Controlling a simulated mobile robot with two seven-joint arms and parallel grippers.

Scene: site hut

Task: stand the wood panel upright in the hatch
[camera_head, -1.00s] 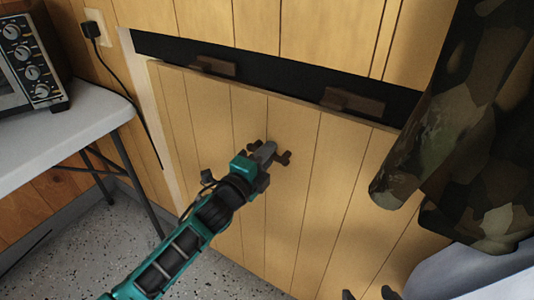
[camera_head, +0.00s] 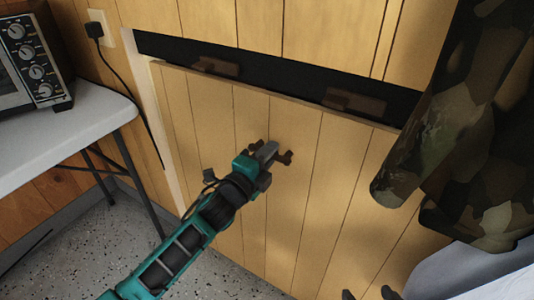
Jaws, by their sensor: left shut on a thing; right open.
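The wood panel (camera_head: 300,215) is a large pale board with vertical grooves. It stands steeply in front of the hatch, its top edge below the hatch's upper rim. The hatch (camera_head: 290,78) shows as a dark strip above the panel. Two brown blocks, a left one (camera_head: 216,68) and a right one (camera_head: 355,102), sit at that strip. My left gripper (camera_head: 268,152) is shut on the small brown handle (camera_head: 286,158) on the panel's face. My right gripper (camera_head: 368,295) shows only two dark fingertips at the bottom edge, apart and empty.
A camouflage curtain (camera_head: 465,130) hangs at the right, in front of the hatch's right end. A white table (camera_head: 70,130) with a toaster oven (camera_head: 30,60) stands at the left. A black cord (camera_head: 125,90) hangs from a wall socket. Speckled floor (camera_head: 90,240) is open at lower left.

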